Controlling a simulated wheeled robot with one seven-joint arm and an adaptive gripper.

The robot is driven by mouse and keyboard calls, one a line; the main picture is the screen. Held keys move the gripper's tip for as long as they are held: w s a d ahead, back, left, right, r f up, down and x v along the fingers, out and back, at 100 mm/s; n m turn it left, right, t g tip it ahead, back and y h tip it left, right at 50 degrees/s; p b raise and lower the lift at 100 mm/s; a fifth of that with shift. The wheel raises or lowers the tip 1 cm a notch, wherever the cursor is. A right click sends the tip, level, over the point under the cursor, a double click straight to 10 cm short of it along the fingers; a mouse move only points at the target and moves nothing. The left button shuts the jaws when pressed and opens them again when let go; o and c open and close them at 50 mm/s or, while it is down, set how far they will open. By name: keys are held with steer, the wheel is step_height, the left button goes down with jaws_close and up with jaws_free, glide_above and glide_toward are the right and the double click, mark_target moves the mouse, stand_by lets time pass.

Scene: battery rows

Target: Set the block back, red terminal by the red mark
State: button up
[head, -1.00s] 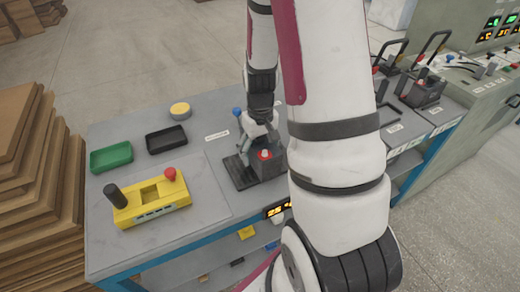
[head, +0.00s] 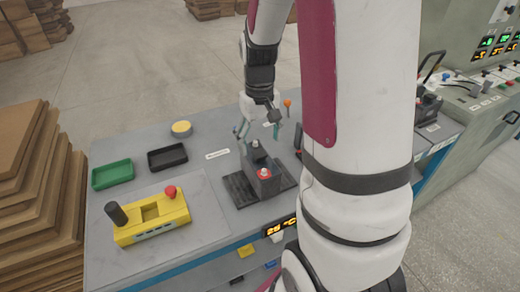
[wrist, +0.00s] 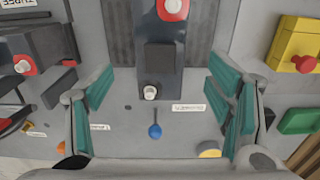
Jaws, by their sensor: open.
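The dark grey block (head: 262,186) stands upright on a black ribbed base (head: 238,190) at the bench's front. Its red-ringed terminal (head: 264,174) faces the near side and its plain grey terminal (head: 255,143) the far side. In the wrist view the block (wrist: 170,50) shows the red terminal (wrist: 172,8) at the top edge and the plain terminal (wrist: 150,92) lower down. My gripper (head: 258,132) is open and empty at the block's far end. Its teal fingers (wrist: 165,95) are spread wide either side, apart from the block. I cannot make out a red mark.
The yellow device (head: 152,217) with a red knob stands left of the block. A green tray (head: 112,174), a black tray (head: 167,157) and a yellow round piece (head: 181,128) lie behind it. Another block with a red terminal (wrist: 22,66) is at the wrist view's left.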

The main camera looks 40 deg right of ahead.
steer(key=shift+a+r, duration=0.1)
steer(key=shift+r, duration=0.3)
steer(key=s+a+r+n+t, duration=0.15)
steer(key=s+a+r, duration=0.25)
steer(key=a+r, duration=0.55)
steer(key=s+a+r+n+t, duration=0.1)
steer(key=s+a+r+t, duration=0.1)
steer(key=s+a+r, duration=0.3)
steer(key=s+a, duration=0.3)
steer(key=s, duration=0.3)
steer(key=shift+s+n, duration=0.35)
steer(key=shift+r, duration=0.1)
steer(key=shift+r+t+p, duration=0.35)
steer(key=shift+r+p, duration=0.25)
steer(key=shift+r, duration=0.25)
